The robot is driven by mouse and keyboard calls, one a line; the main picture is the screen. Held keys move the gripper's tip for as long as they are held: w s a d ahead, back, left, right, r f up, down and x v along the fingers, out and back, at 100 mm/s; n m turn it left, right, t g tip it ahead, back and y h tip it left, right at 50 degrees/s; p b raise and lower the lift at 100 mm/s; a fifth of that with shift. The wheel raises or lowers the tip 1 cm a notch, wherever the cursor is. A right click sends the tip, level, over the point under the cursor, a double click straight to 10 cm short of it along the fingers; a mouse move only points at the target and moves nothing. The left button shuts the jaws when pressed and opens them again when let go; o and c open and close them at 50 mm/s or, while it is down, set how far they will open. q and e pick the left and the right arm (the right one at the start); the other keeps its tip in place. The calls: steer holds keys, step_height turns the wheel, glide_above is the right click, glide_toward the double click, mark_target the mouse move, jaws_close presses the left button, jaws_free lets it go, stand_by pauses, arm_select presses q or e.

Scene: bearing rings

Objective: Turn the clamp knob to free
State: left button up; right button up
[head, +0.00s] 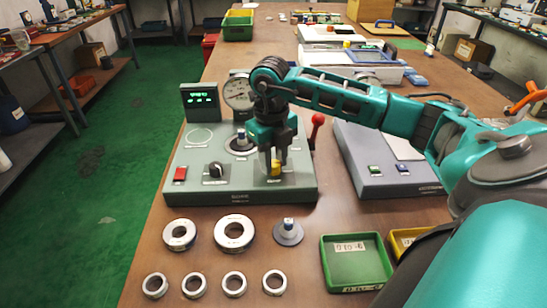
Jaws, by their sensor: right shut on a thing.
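A grey-green test device (238,193) stands on the brown table, with a display, a dial gauge and several controls. A yellow knob (275,170) sits on its right front face. My right gripper (271,164) points straight down and is shut on this yellow knob, its fingers hiding part of it. A black knob (215,170) with a small label is further left on the panel. The labels are too small to read, and the knob's turned angle cannot be told. My left gripper is not in view.
A red button (180,173) and a red-balled lever (318,119) flank the panel. Several metal rings (234,232) lie in front of the device. A green tray (355,262) stands front right. A second grey device (385,170) is right, partly behind my arm.

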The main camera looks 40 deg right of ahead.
steer(key=c, duration=0.3)
steer(key=shift+n, duration=0.3)
steer(key=n, duration=0.3)
steer(key=shift+b, duration=0.35)
steer(key=n, duration=0.5)
steer(key=shift+b, duration=0.35)
steer(key=n, duration=0.4)
steer(key=shift+d+n+b, duration=0.1)
steer(key=shift+n+b, duration=0.2)
steer(key=shift+b, duration=0.05)
steer(key=n, duration=0.4)
steer(key=shift+n+b, duration=0.3)
